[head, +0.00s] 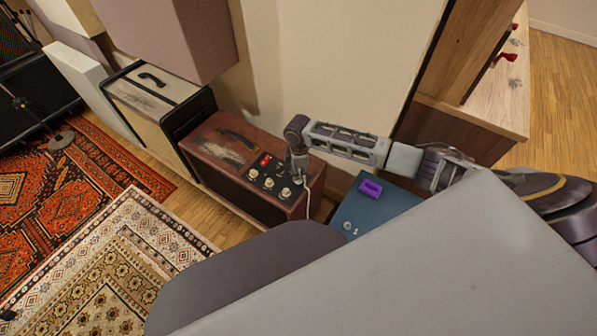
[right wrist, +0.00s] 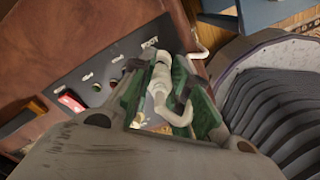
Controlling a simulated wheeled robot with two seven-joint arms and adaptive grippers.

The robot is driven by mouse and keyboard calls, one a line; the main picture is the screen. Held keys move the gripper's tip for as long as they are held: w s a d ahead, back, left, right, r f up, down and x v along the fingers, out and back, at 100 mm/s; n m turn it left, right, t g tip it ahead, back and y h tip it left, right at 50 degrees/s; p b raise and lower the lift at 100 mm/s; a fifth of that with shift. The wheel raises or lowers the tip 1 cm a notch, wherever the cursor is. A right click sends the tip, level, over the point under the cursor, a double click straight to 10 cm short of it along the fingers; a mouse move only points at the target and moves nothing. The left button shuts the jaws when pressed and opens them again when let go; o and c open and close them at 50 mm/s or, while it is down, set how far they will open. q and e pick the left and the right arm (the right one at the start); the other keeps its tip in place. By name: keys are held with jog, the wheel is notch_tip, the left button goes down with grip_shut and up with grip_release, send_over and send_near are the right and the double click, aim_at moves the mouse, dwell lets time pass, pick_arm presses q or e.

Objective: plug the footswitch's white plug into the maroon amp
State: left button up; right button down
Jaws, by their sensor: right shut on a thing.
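The maroon amp (head: 225,180) stands against the wall in the head view, with a dark control panel of cream knobs and a red switch on top. My right gripper (head: 298,166) is over the right end of this panel, shut on the white plug. In the right wrist view the white plug (right wrist: 161,75) sits between the green pads of the right gripper (right wrist: 165,100), beside the panel (right wrist: 100,82) with its jack holes and white labels. Whether the plug's tip is in a jack is hidden. A white cable (head: 308,203) hangs down the amp's right side. My left gripper is out of view.
A blue box (head: 345,214) with a purple item (head: 370,188) on it stands right of the amp. A cream-and-black amp (head: 150,92) stands to its left. A wooden cabinet (head: 478,90) is at the right. Rugs (head: 120,255) cover the floor in front.

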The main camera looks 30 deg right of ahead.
jog(key=shift+f, duration=0.65)
dwell(1.1)
jog(key=c, duration=1.3)
grip_release()
jog(key=shift+r, duration=0.15)
jog(key=shift+r, duration=5.85)
